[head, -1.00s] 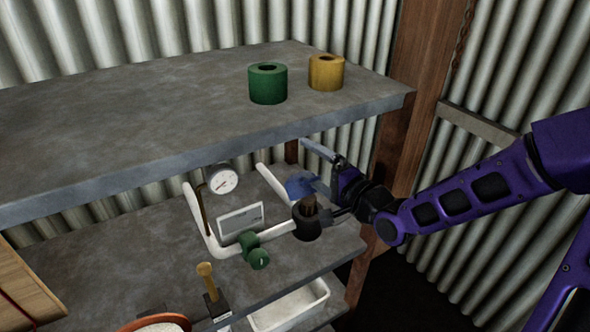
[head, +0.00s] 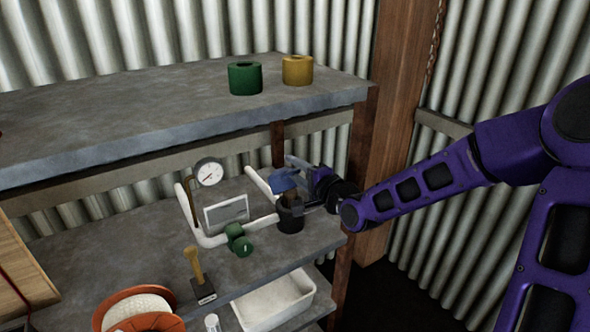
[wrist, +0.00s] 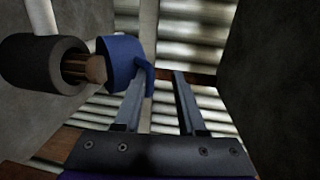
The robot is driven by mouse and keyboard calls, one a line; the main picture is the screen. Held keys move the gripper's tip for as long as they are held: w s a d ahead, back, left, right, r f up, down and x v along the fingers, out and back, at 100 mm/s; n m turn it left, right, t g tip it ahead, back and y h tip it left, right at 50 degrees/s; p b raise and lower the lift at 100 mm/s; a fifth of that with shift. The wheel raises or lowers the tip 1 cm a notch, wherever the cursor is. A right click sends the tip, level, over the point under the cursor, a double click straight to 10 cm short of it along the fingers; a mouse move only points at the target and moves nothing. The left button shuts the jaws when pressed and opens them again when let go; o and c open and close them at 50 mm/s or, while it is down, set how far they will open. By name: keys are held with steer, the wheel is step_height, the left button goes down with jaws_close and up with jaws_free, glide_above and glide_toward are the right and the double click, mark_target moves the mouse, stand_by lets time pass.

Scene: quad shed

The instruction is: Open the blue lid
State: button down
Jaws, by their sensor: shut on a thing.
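The blue lid (head: 285,181) is tilted up over a black round fitting (head: 290,219) with a brown neck, on the white pipe. In the wrist view, the blue lid (wrist: 121,62) stands apart from the open end of the black fitting (wrist: 40,62), and the brown neck (wrist: 84,68) shows between them. My gripper (wrist: 164,75) is beside the lid, shut on it; the lid's small tab lies at the left finger. In the head view, my gripper (head: 303,170) is just right of and behind the lid, and its fingertips are partly hidden.
The pipework carries a gauge (head: 209,172) and a green valve (head: 239,240). The upper shelf (head: 150,105) overhangs the work area. A wooden post (head: 372,180) stands close behind my arm. A wooden-handled tool (head: 196,270), a rope reel (head: 135,308) and a white tray (head: 275,303) are lower down.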

steer(key=shift+d, duration=0.35)
steer(key=p, duration=0.1)
steer(key=r+p, duration=0.2)
steer(key=shift+w+a+r+h, duration=0.15)
steer(key=shift+w+a+h, duration=0.1)
steer(key=shift+a+h, duration=0.15)
steer(key=g+p, duration=0.1)
steer(key=p, duration=0.1)
steer(key=w+a+p, duration=0.1)
steer(key=shift+w+a+r+g+h+p, duration=0.1)
steer(key=shift+w+r+g+h+p, duration=0.1)
steer(key=shift+w+g+h+p, duration=0.15)
steer(key=shift+r+x, duration=0.25)
steer(key=shift+x, duration=1.1)
